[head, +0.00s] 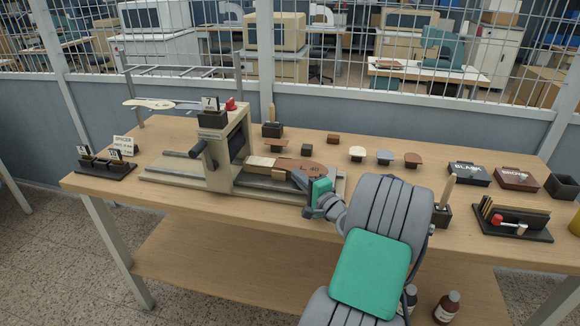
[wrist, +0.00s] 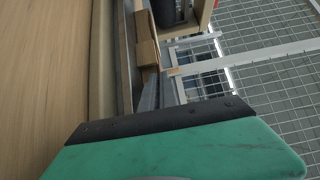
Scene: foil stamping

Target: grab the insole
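A brown, sole-shaped piece, seemingly an insole (head: 308,165), lies on the bed of the stamping press (head: 222,168) with its wide end toward the right. A pale cream insole shape (head: 150,103) sits high on the wire rack at the left. My gripper (head: 298,180) is at the near right edge of the brown piece, its fingers pointing left toward it. Whether they touch it I cannot tell. In the wrist view a black and green part of my gripper fills the bottom, and the insole is not clearly visible there. The gap between the fingers is hidden.
Boxes (head: 468,173) and a dark tray (head: 512,222) sit farther right. A mesh fence (head: 400,60) runs behind the table.

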